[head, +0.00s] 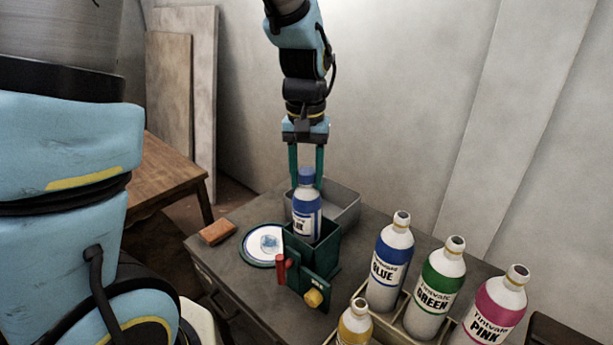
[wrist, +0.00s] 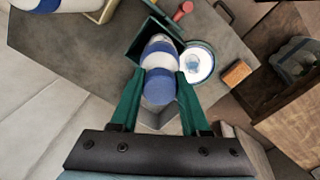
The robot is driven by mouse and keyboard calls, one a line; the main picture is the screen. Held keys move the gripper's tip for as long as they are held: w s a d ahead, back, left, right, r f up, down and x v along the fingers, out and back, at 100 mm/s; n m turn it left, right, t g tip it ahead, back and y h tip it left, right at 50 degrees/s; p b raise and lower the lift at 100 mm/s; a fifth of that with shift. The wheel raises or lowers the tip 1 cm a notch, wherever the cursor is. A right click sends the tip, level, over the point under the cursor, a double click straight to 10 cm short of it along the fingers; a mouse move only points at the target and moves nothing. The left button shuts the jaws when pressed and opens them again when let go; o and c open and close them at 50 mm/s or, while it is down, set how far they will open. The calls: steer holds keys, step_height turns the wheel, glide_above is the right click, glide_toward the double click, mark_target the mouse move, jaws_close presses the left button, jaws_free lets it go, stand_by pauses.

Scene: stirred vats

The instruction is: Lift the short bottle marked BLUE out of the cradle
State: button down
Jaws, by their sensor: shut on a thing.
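The short bottle marked BLUE (head: 306,207) is white with a blue band and a blue cap, and it stands upright in the head view. Its lower end is inside or just over the dark green cradle (head: 322,250), whose front wall hides the base. My gripper (head: 306,178) comes from above with its green fingers on either side of the bottle's top, shut on it. In the wrist view the bottle (wrist: 160,66) lies between the fingertips (wrist: 160,80), with the cradle's open mouth behind it. I cannot tell whether the base touches the cradle's floor.
Tall bottles marked BLUE (head: 388,265), GREEN (head: 436,290) and PINK (head: 493,312) stand in a crate at right, with a yellow-banded one (head: 355,324). A grey bin (head: 342,207) is behind the cradle. A round dish (head: 264,244) and a brown block (head: 218,231) lie left.

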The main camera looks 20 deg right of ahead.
steer(key=shift+r+p, duration=1.55)
steer(key=shift+r, duration=0.5)
steer(key=s+a, duration=0.9)
steer(key=shift+s+p, duration=0.25)
steer(key=shift+p, duration=0.1)
